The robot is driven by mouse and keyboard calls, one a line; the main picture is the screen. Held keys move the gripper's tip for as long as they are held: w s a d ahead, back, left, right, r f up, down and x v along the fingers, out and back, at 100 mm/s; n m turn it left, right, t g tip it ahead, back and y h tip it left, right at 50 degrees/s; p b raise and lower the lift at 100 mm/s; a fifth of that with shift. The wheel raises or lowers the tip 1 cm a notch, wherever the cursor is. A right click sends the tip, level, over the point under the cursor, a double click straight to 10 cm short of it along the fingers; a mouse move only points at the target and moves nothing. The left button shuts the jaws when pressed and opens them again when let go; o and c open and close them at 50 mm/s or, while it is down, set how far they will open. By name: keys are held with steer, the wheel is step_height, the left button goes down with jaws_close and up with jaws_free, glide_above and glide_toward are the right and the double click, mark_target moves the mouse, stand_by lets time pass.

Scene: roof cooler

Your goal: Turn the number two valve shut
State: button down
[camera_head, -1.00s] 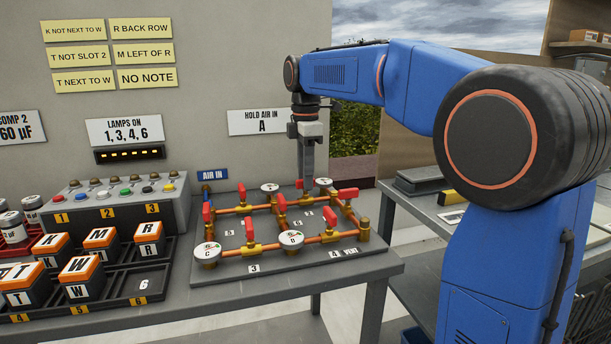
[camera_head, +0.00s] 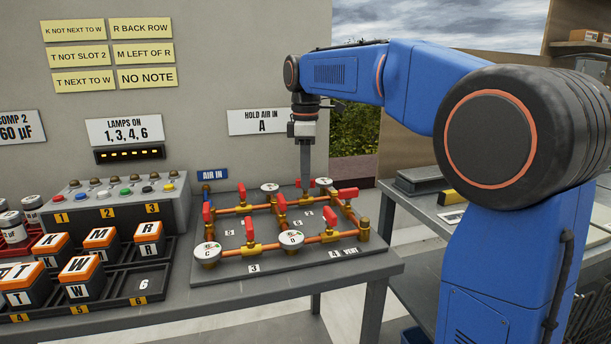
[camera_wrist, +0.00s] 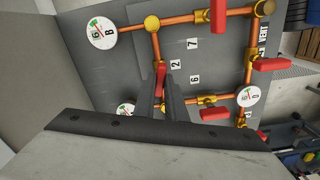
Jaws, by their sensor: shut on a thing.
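The valve board (camera_head: 215,262) carries copper pipes, several red-handled valves and round white gauges. My gripper (camera_head: 306,184) points straight down at the back pipe, between the two back gauges. In the wrist view its dark fingers (camera_wrist: 168,98) are closed around a red handle (camera_wrist: 160,72) beside the label 2 (camera_wrist: 175,64). The fingers hide most of this handle, so its exact angle is hard to tell. The gauge marked B (camera_wrist: 102,33) is on one side of it, and another gauge (camera_wrist: 125,109), partly hidden, is on the other.
Other red handles (camera_head: 330,217) stand close around my gripper on the same board. A lamp button box (camera_head: 130,212) and lettered blocks in a rack (camera_head: 110,300) are to the left. The wall (camera_head: 240,70) rises behind; a side bench (camera_head: 410,210) is at the right.

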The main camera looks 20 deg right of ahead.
steer(key=m, duration=0.6)
steer(key=shift+m, duration=0.3)
steer(key=m, duration=0.6)
steer(key=shift+m, duration=0.4)
steer(key=c, duration=1.8)
jaws_free()
step_height(320, 180, up, 17)
steer(key=shift+r, duration=0.2)
